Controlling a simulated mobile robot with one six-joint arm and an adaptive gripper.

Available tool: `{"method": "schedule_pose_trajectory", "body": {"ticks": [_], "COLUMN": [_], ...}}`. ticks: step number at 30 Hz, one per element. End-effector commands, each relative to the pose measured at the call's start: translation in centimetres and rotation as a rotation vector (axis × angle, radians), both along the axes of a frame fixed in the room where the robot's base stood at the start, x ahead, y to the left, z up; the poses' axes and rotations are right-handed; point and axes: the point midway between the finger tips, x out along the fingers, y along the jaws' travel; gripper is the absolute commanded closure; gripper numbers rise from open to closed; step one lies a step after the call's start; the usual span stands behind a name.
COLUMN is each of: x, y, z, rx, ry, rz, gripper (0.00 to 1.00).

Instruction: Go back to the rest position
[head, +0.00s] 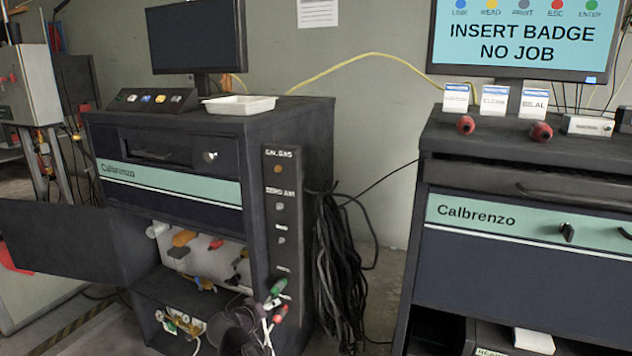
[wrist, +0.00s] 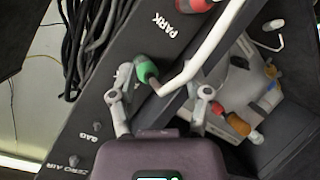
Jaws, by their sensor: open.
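My gripper (wrist: 164,88) is open in the wrist view. Its two fingers stand apart, with the green-ended plug (wrist: 147,70) and its white hose between them. The plug sits at the side panel near the word PARK; I cannot tell whether a finger touches it. In the head view, the dark end of my arm is low in the middle, in front of the left cabinet (head: 318,150). The green plug (head: 278,287) shows just right of it, with a red plug (head: 280,312) below. The red plug also shows at the top of the wrist view (wrist: 195,5).
The left cabinet's door (head: 62,240) hangs open to the left. Black cables (head: 338,265) hang on the cabinet's right side. A white tray (head: 240,104) lies on top. A right cabinet (head: 520,240) carries a screen (head: 520,40) and badges. Bare floor shows between the cabinets.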

Motion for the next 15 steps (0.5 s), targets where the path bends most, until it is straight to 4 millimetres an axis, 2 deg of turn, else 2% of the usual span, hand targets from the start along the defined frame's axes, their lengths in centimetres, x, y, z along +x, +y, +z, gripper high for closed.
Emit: {"method": "schedule_pose_trajectory", "body": {"ticks": [1,6,15], "x": [-0.1,-0.5,-2.9], "y": [-2.2,-7.9,-16.5], "z": [-0.6,-2.7,-6.0], "rx": [0.011,0.051,0.152], "ry": [0.036,0.165,0.39], "rz": [-0.034,-0.126,-0.255], "gripper": [0.37,0.37,0.37]}}
